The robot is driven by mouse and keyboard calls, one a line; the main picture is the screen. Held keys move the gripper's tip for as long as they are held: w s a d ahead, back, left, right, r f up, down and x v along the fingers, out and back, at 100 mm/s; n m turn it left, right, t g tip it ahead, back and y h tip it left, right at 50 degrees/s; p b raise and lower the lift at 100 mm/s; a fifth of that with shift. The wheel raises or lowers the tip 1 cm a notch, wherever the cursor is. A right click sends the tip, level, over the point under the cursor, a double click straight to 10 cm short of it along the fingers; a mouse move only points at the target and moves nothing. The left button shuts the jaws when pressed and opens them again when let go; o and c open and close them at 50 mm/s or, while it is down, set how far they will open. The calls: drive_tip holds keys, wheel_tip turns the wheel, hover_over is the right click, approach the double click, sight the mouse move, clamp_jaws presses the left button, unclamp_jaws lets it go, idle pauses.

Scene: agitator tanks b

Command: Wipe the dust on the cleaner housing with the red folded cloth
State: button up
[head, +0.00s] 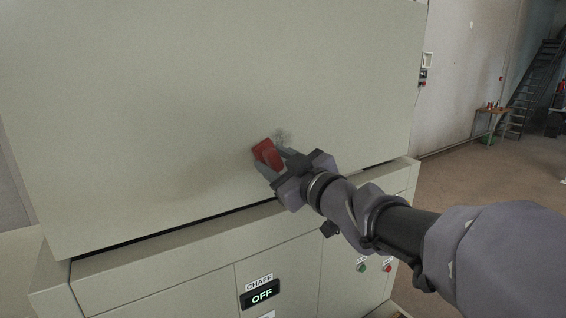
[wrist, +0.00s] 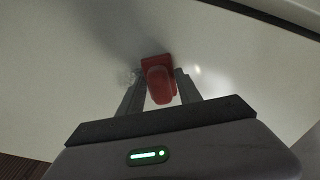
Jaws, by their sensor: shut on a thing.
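The red folded cloth (head: 267,153) is held at the tip of my gripper (head: 270,165), close against the front of the pale cleaner housing (head: 190,100). In the wrist view the cloth (wrist: 158,80) sits between my two fingers (wrist: 160,90), which are shut on it. A small greyish patch of dust (head: 283,137) shows on the housing just right of the cloth in the head view. In the wrist view the dust (wrist: 130,78) lies just left of the cloth. I cannot tell for certain whether the cloth touches the panel.
Below the housing is a cabinet ledge with a CHAFF label and an OFF display (head: 261,294). Red and green buttons (head: 374,267) sit on the lower front. At the right, open floor leads to a small table (head: 492,112) and a dark staircase (head: 535,88).

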drive_tip(key=shift+w+a, duration=0.3)
drive_tip(key=shift+w, duration=0.05)
